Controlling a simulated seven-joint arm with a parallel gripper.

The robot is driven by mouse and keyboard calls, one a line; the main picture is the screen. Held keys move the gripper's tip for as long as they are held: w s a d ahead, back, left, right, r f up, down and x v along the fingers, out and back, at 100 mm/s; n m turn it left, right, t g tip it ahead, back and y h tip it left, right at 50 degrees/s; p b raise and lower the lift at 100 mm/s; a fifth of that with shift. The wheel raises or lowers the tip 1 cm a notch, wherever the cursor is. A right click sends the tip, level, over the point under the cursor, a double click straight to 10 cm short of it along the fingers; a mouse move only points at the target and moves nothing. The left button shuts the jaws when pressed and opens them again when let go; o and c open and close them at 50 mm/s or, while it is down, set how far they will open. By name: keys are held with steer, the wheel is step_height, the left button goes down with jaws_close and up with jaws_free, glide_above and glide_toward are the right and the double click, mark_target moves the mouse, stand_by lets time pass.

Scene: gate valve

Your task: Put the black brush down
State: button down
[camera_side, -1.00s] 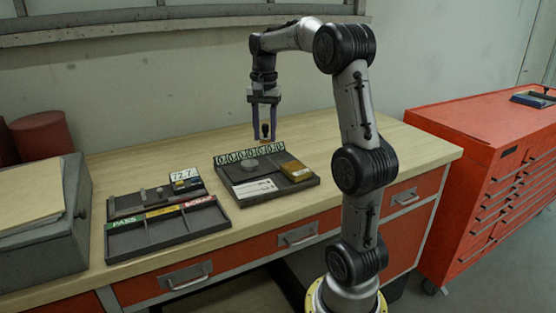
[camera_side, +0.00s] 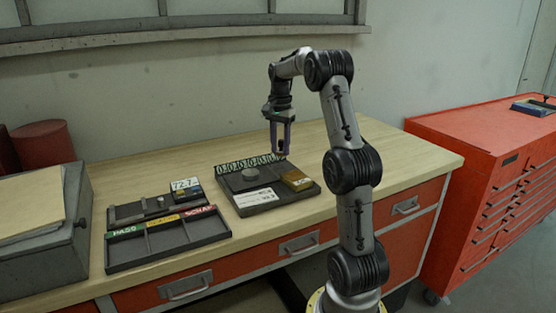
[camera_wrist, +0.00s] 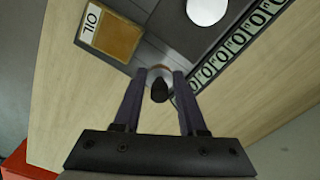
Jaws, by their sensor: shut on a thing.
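My gripper (camera_side: 280,150) points down with its two purple fingers shut on the black brush (camera_wrist: 159,90), which shows between the fingertips in the wrist view. In the side view the brush is small and dark between the fingers. The gripper is at the back right corner of a dark tray (camera_side: 262,207), close to the end of a strip of ring symbols (camera_side: 245,164) and behind the amber OIL pad (camera_side: 297,180). The pad also shows in the wrist view (camera_wrist: 112,38). I cannot tell whether the brush touches anything below.
A grey disc (camera_side: 250,174) and a white card (camera_side: 254,198) lie on the tray. A sorting tray with PASS and SCRAP labels (camera_side: 166,238) stands to the left, beside a grey box (camera_side: 40,240). Bare wooden bench (camera_side: 365,150) lies to the right.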

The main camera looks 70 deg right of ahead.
mark_target(278, 169)
steer(key=shift+w+d+f, duration=0.25)
steer(key=shift+d+f, duration=0.1)
steer(key=shift+f, duration=0.15)
steer(key=shift+w+d+f, duration=0.2)
steer(key=shift+d+f, duration=0.15)
steer(key=shift+f, duration=0.15)
steer(key=shift+w+d+f, duration=0.1)
steer(key=shift+d+f, duration=0.05)
steer(key=shift+f, duration=0.8)
steer(key=shift+w+d+f, duration=0.1)
steer(key=shift+f, duration=0.8)
steer(key=shift+c, duration=2.3)
jaws_free()
steer(key=shift+f, duration=0.15)
